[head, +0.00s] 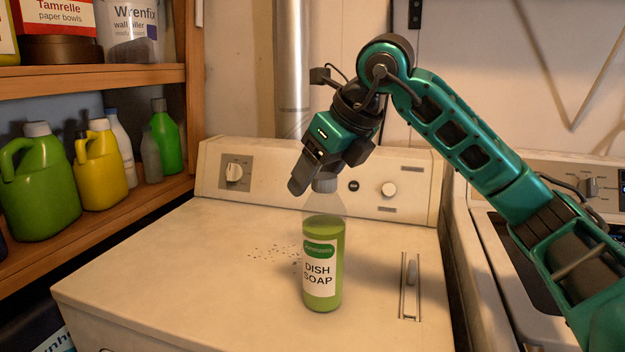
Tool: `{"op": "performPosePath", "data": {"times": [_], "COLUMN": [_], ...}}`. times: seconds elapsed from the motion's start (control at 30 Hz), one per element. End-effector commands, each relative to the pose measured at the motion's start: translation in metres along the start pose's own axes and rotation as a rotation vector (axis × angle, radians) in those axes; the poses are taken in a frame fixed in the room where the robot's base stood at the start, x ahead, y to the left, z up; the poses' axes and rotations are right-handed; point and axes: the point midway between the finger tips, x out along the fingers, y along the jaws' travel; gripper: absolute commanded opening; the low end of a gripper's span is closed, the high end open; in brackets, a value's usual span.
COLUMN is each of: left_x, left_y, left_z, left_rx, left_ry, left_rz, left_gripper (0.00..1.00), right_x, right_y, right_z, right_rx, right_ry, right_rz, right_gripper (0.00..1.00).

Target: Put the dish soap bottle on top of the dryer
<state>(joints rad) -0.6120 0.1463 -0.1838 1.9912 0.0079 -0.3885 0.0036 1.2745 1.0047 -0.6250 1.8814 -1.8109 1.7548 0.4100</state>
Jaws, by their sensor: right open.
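The dish soap bottle (322,268) is clear with green liquid, a white label and a grey cap. It stands upright on the flat white top of the dryer (190,262), right of the middle of the picture. My right gripper (312,178) is open, just above and behind the cap, with its fingers angled down to the left. I cannot tell whether a finger touches the cap. My left gripper is not in view.
A wooden shelf (120,218) on the left holds a green jug (40,185), a yellow jug (100,170) and other bottles. The dryer's control panel (275,178) rises at the back. Another appliance (545,163) stands at right. The dryer top left of the bottle is mostly clear.

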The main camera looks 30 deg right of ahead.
Motion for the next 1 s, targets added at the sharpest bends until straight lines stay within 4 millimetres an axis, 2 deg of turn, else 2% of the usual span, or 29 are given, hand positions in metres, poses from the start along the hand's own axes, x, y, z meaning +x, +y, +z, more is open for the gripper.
{"op": "performPosePath", "data": {"times": [0.03, 0.2, 0.43, 0.6, 1.0], "left_x": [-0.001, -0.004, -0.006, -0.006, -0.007], "left_y": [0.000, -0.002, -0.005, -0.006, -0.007], "left_z": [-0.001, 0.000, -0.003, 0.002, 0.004], "left_rx": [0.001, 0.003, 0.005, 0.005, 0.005], "left_ry": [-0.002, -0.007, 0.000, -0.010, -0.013], "left_rz": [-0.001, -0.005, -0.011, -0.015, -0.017], "left_gripper": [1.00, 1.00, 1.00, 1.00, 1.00], "right_x": [-0.013, -0.051, -0.090, -0.102, -0.102], "right_y": [0.000, 0.000, 0.000, 0.000, 0.000], "right_z": [0.001, 0.001, 0.001, 0.000, 0.000], "right_rx": [0.000, -0.002, -0.001, -0.001, -0.001], "right_ry": [-0.004, -0.004, -0.003, 0.000, 0.000], "right_rz": [-0.002, -0.001, -0.001, 0.001, 0.001], "right_gripper": [0.65, 0.65, 0.65, 0.65, 0.65]}}
